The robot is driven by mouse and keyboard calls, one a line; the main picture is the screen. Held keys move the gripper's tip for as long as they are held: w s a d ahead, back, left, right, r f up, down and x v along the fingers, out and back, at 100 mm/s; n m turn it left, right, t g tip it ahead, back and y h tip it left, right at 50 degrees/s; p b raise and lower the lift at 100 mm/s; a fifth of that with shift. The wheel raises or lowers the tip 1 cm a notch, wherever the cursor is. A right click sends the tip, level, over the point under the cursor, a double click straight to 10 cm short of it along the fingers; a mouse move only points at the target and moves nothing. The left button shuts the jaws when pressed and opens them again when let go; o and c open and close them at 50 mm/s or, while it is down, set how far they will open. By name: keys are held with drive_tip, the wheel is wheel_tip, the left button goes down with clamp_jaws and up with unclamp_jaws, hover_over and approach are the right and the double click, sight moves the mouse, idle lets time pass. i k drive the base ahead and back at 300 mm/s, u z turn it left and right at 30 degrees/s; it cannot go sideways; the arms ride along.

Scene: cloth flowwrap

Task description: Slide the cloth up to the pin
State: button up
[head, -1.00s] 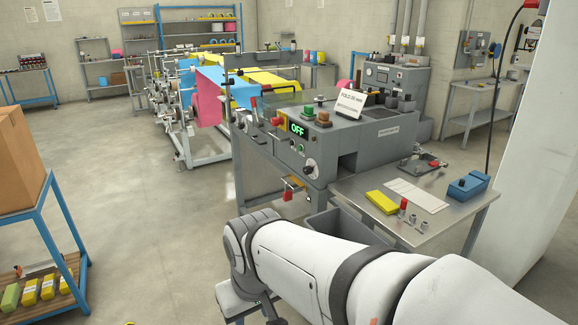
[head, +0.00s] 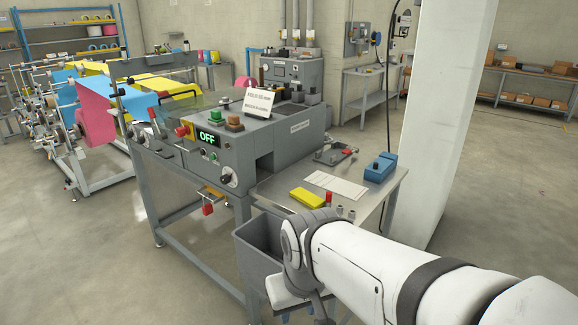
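A yellow block-shaped item (head: 306,198), perhaps a folded cloth, lies near the front of the metal side table (head: 385,192). A flat white sheet (head: 336,185) lies behind it; I cannot tell whether it is cloth or paper. A small upright red-topped piece (head: 328,198) stands just right of the yellow item; I cannot tell whether it is the pin. Pink (head: 97,112), blue and yellow webs hang on the roller frame at left.
A grey machine (head: 225,145) with a lit "OFF" display stands left of the table. A grey bin (head: 262,245) is under the table's front edge, beside my arm. A blue box (head: 380,167) sits at the table's right. A white pillar (head: 450,120) stands beyond. Floor at left is clear.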

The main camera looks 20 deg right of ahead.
sight(308, 199)
drive_tip(key=z, duration=0.15)
drive_tip(key=i, duration=1)
drive_tip(key=z, duration=0.05)
